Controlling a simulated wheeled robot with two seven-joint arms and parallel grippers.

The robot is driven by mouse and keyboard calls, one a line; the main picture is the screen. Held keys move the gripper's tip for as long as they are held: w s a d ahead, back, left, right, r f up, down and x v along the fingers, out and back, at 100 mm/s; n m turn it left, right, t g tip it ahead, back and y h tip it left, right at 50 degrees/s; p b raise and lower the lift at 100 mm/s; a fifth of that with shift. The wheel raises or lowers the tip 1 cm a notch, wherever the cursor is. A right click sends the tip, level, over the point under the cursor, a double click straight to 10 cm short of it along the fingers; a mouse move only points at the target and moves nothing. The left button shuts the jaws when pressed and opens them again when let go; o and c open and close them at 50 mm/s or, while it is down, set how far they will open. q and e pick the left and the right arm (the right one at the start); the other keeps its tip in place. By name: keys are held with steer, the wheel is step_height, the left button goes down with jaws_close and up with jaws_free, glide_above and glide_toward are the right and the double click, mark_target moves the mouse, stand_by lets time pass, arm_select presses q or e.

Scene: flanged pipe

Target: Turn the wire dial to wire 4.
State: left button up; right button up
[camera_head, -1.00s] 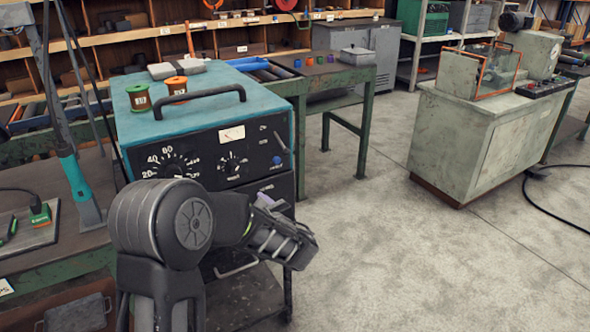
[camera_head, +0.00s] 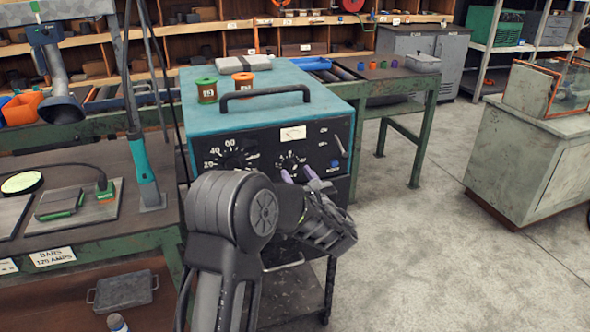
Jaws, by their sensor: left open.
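The teal-topped welding machine (camera_head: 268,125) has a black front panel. A small round dial (camera_head: 290,160) with a light scale sits right of the middle, below a white meter; it appears to be the wire dial. Its numbers and setting are too small to read. My left gripper (camera_head: 299,174) is open, its two purple-tipped fingers just in front of and below this dial. I cannot tell whether they touch the knob. A larger dial (camera_head: 233,157), marked 20, 40, 60, sits at the panel's left. My forearm hides the lower front. My right gripper is out of view.
A green spool (camera_head: 206,90) and an orange spool (camera_head: 243,85) stand on the machine behind its black handle (camera_head: 265,92). A workbench (camera_head: 95,215) stands at the left. A switch and a blue knob (camera_head: 334,163) are right of the small dial.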

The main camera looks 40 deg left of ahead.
mark_target(292, 167)
arm_select(q)
steer(key=shift+x, duration=1.25)
jaws_close()
